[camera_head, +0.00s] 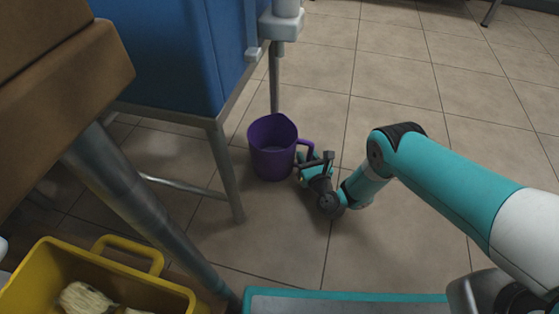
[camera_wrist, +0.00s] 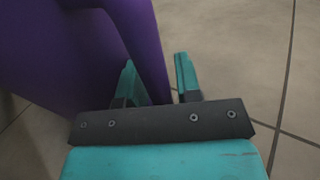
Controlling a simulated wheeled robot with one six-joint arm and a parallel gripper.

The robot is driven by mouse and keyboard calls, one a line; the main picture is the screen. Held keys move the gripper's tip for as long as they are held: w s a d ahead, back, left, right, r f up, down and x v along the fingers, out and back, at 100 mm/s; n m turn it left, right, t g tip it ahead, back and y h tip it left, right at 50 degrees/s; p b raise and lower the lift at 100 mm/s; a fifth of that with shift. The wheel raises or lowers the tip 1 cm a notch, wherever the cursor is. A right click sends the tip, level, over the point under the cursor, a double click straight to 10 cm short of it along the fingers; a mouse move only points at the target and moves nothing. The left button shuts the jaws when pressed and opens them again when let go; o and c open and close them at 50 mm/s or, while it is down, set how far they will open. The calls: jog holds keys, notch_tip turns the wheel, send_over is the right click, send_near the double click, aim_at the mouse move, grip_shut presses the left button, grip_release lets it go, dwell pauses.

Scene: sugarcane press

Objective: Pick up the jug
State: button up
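The purple jug (camera_head: 272,150) stands upright on the tiled floor in the head view, with its handle on the right side. My gripper (camera_head: 312,163) is low beside the jug at the handle. In the wrist view the jug (camera_wrist: 60,50) fills the upper left, and its handle (camera_wrist: 146,45) comes down between the two teal fingers of my gripper (camera_wrist: 160,80). The fingers stand apart, with a gap visible at the right finger. The fingertips' far ends and the handle's lower part are partly hidden.
A blue cabinet (camera_head: 170,50) on a metal frame (camera_head: 224,170) stands left of and behind the jug. A yellow bin (camera_head: 60,275) with pale contents is at the lower left. A brown table edge (camera_head: 75,80) is at the left. The floor to the right is clear.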

jog(key=shift+w, duration=0.15)
grip_shut()
jog(key=shift+r, duration=0.1)
jog(key=shift+r, duration=0.1)
